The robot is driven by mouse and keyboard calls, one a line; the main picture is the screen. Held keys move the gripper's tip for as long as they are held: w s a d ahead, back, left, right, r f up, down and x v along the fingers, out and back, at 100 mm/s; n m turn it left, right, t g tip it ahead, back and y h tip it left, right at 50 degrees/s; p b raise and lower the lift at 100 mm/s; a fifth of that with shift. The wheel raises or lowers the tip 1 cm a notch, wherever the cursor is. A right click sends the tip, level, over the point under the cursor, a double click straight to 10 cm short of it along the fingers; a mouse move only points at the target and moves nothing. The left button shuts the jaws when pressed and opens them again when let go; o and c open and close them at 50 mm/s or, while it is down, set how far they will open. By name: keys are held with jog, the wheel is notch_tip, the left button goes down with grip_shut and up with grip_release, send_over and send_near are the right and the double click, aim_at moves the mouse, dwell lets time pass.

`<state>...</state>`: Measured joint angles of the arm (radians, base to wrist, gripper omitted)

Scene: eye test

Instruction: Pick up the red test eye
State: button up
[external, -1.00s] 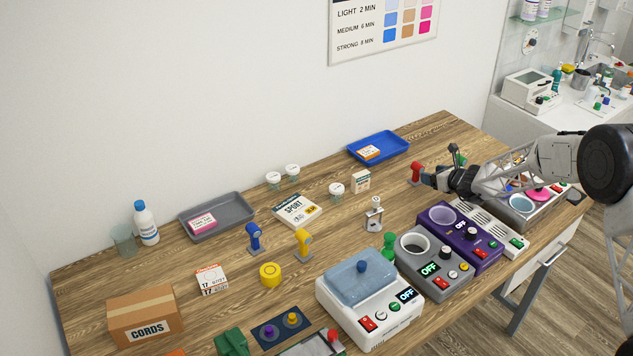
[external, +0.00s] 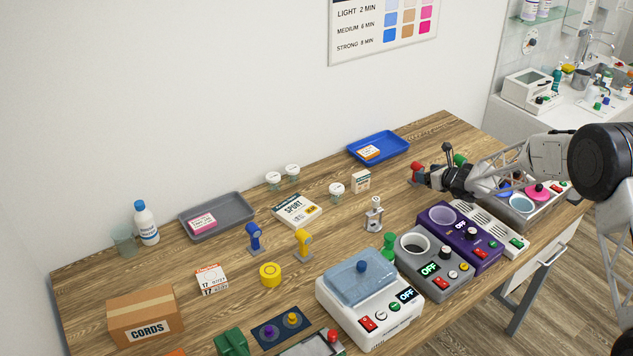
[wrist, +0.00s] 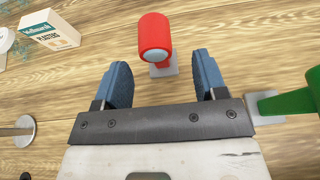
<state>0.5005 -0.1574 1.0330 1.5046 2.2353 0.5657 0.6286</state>
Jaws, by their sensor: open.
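The red test eye (wrist: 154,34) has a rounded red head with a pale lens and stands on a small grey base. In the wrist view it is in the upper middle, ahead of the gap between the fingers. My gripper (wrist: 161,66) is open, with one blue finger on each side and nothing between the pads. In the external view the red test eye (external: 416,170) stands near the back right of the table, partly hidden by my gripper (external: 428,178), which is close on its right. I cannot tell if they touch.
A green test eye (wrist: 292,101) stands just right of my gripper. A small carton (wrist: 50,30) and a metal disc base (wrist: 18,131) are at the left. A blue tray (external: 395,143) lies behind; control boxes, including a purple one (external: 445,222), stand in front.

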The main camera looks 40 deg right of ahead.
jog(key=shift+x, duration=2.6)
jog(key=shift+a+f, duration=0.1)
jog(key=c, duration=1.1)
jog(key=shift+r, duration=0.2)
jog(key=shift+c, duration=0.2)
notch_tip(320, 180, up, 10)
jog(key=shift+f, duration=0.15)
